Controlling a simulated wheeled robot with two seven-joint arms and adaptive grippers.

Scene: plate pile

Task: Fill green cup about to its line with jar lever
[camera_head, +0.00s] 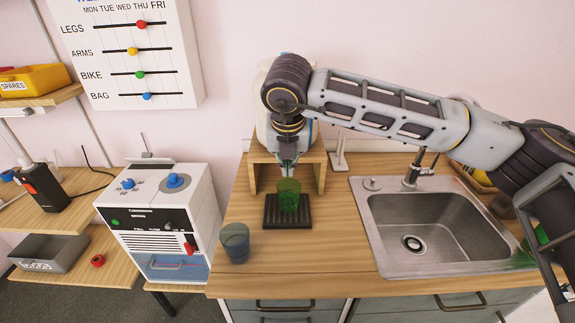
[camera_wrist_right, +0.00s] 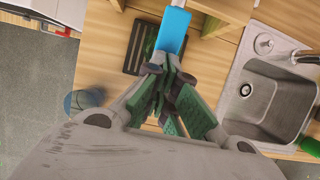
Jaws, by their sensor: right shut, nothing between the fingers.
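The green cup (camera_head: 289,187) stands upright on a dark drip tray (camera_head: 270,222), which also shows in the right wrist view (camera_wrist_right: 138,42). A pale jar (camera_head: 261,130) stands on a wooden stand (camera_head: 252,175) behind the cup, mostly hidden by my right arm. My right gripper (camera_head: 288,166) points down just above the cup. In the right wrist view its fingers (camera_wrist_right: 172,62) are closed together with nothing held. A blue lever (camera_wrist_right: 173,30) meets the fingertips; I cannot tell whether they touch. The cup's fill level and line cannot be made out. My left gripper is out of view.
A blue-grey cup (camera_head: 235,242) stands at the counter's front left. The sink (camera_head: 425,238) and its tap (camera_head: 414,172) are to the right. A white appliance (camera_head: 160,220) stands left of the counter. Bare wood lies in front of the tray.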

